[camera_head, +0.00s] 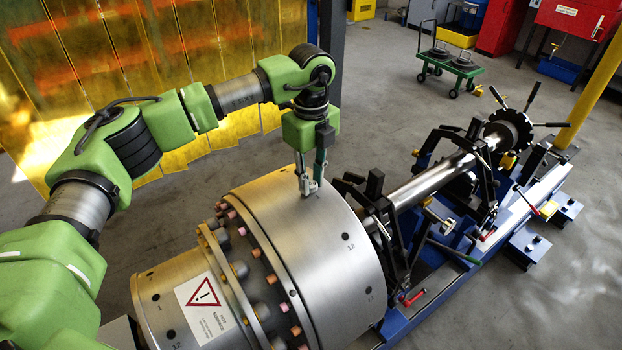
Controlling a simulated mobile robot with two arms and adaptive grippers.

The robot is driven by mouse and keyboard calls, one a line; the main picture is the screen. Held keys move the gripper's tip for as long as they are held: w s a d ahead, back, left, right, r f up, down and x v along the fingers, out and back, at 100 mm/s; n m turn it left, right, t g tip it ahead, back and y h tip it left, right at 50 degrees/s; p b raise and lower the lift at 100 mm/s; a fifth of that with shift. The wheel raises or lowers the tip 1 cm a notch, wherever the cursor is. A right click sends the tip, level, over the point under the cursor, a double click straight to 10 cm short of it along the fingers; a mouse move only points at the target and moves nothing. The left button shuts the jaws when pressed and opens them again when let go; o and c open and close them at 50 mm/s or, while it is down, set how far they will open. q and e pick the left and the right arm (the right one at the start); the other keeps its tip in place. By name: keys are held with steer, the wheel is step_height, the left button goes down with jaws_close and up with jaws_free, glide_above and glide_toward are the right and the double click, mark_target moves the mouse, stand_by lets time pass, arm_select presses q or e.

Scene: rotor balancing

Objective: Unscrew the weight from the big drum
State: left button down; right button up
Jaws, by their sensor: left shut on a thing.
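The big drum (340,270) is a large silver cylinder lying on its side in the lower middle. It has small dark holes around its curved surface and a ring of bolts on its left flange. My left gripper (309,187) points down at the top of the drum near its right edge. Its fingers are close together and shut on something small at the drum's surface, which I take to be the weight. The fingers hide most of it, so I cannot tell whether it still sits in its hole. My right gripper is not in view.
A narrower drum section (195,300) with a warning label adjoins on the left. A shaft (433,182) runs right through clamps on a blue machine bed (445,275). A green cart (449,68) stands behind. A yellow curtain (130,60) hangs at back left. Open floor lies between.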

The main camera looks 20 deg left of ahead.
arm_select(q)
steer(key=n, duration=0.4)
steer(key=shift+n, duration=0.3)
steer(key=shift+r+n, duration=0.1)
steer(key=shift+n, duration=0.3)
steer(key=n, duration=0.6)
steer(key=shift+n, duration=0.4)
steer(key=shift+r+n+p, duration=0.2)
steer(key=shift+n+p, duration=0.1)
steer(key=shift+n, duration=0.2)
steer(key=n+p, duration=0.2)
steer(key=p, duration=0.9)
steer(key=shift+d+r, duration=0.1)
steer(key=shift+r, duration=0.1)
steer(key=shift+w+f, duration=0.1)
steer(key=shift+f, duration=0.2)
